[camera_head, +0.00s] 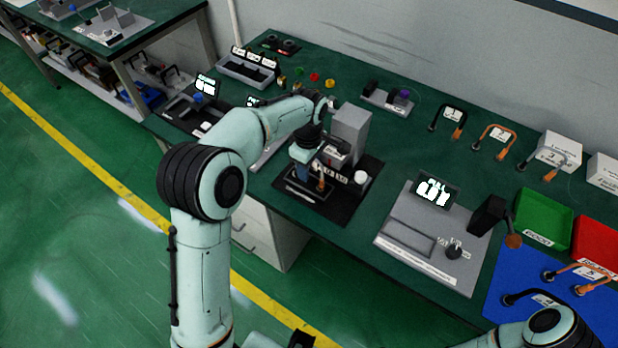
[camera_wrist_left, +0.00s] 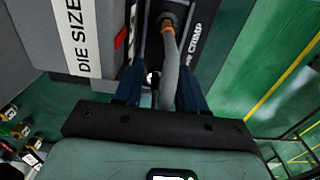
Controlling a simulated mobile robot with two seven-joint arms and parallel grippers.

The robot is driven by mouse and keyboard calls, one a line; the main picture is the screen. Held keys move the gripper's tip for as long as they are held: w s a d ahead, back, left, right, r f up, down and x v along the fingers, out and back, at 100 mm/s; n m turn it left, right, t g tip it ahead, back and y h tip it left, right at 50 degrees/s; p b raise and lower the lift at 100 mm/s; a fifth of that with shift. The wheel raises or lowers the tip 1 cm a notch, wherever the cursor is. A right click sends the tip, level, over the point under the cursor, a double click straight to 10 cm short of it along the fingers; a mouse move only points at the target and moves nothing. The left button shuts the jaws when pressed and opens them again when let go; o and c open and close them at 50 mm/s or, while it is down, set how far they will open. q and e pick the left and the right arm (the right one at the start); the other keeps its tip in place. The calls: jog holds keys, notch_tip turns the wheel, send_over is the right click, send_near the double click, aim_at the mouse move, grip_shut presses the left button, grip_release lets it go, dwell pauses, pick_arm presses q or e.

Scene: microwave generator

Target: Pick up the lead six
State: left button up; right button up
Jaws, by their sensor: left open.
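My left gripper (camera_head: 305,170) is at the crimp station (camera_head: 345,200) and points down at its front part. In the left wrist view the two blue fingers (camera_wrist_left: 160,90) stand open on either side of a grey lead (camera_wrist_left: 170,68) with an orange collar. A gap shows beside the lead, and I cannot tell whether either finger touches it. The lead's far end goes into a dark hole in the station. In the head view its orange part (camera_head: 320,183) shows beside the gripper. No number is readable on this lead, so I cannot tell whether it is lead six. My right gripper is out of view.
Other leads with tags lie at the back right (camera_head: 495,136) and on a blue mat (camera_head: 515,275). Green (camera_head: 543,222) and red (camera_head: 597,240) trays stand behind the mat. A grey test station (camera_head: 410,235) stands right of the crimp station, with bare green tabletop between.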

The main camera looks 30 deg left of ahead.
pick_arm(q)
grip_shut()
dwell(0.3)
notch_tip(320, 180, up, 20)
jog(key=p, duration=0.3)
jog(key=shift+p, duration=0.4)
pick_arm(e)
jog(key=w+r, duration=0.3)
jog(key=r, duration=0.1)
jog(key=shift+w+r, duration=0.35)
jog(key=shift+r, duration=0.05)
